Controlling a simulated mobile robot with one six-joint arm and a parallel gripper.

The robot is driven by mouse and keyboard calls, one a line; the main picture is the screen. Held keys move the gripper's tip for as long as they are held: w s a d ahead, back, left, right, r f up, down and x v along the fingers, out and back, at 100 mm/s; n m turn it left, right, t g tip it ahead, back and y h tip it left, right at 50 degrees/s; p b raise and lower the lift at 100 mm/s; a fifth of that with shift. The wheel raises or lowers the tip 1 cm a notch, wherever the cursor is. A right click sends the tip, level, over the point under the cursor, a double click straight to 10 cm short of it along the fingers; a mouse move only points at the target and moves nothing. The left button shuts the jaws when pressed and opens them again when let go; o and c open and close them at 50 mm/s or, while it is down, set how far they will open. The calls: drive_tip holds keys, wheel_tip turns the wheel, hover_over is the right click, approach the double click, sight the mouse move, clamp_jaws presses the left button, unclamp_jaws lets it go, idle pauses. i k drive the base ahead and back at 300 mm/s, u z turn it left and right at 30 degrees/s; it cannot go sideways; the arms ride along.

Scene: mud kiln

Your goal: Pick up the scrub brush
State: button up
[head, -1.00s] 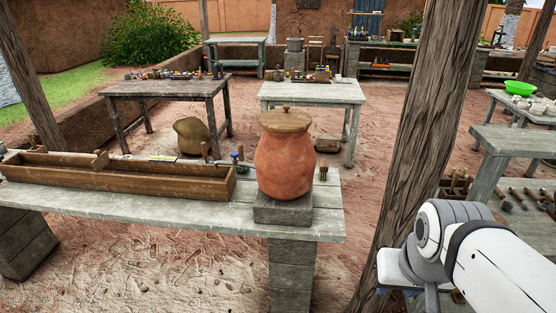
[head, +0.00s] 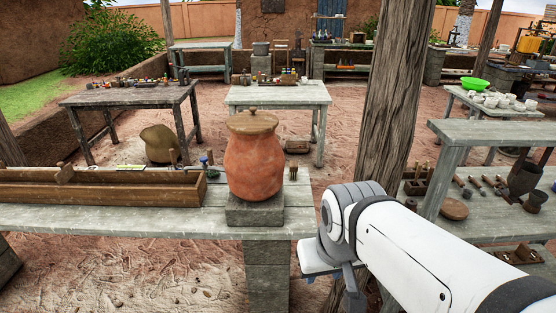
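I cannot make out a scrub brush for certain in the head view. A small upright brown object (head: 293,173), too small to identify, stands on the near bench just right of the clay jar (head: 254,165). My white arm reaches in from the lower right, in front of the bench's right end. My gripper's fingers are not visible.
The near grey bench (head: 110,218) carries the trough and the lidded jar on a stone block. A thick wooden post (head: 392,100) rises behind my arm. Tools and a mortar (head: 526,180) lie on the right bench. Bare ground lies between the tables.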

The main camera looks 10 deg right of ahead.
sight(293, 164)
drive_tip(key=i, duration=1)
drive_tip(key=u, duration=0.05)
